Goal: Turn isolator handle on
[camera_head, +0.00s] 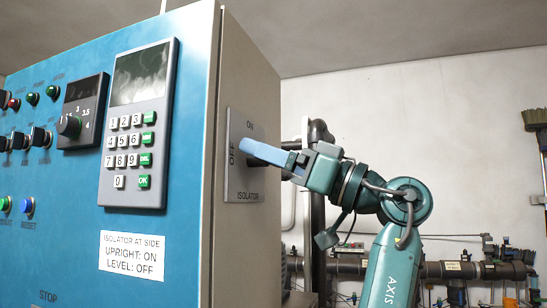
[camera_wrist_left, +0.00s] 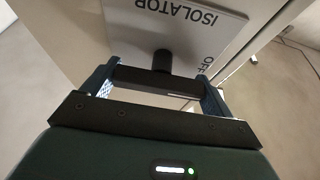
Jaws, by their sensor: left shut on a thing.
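The isolator plate (camera_head: 244,180) is a grey square on the side of the blue cabinet. It has ON at the top, OFF at the left and ISOLATOR at the bottom. My left gripper (camera_head: 256,150) reaches it from the right, its blue fingers close to the plate. In the left wrist view the black isolator handle (camera_wrist_left: 150,79) is a bar on a short round shaft. It lies between the two fingers, which are shut on its ends. The bar runs level, along the ISOLATOR lettering, with one end toward OFF. In the head view my gripper hides most of it.
The blue control cabinet (camera_head: 75,245) fills the left, with a keypad (camera_head: 138,125), a dial (camera_head: 70,126) and several buttons. A label (camera_head: 133,256) reads upright on, level off. Pipes (camera_head: 445,270) run along the back wall. Space right of the cabinet's side holds my left arm.

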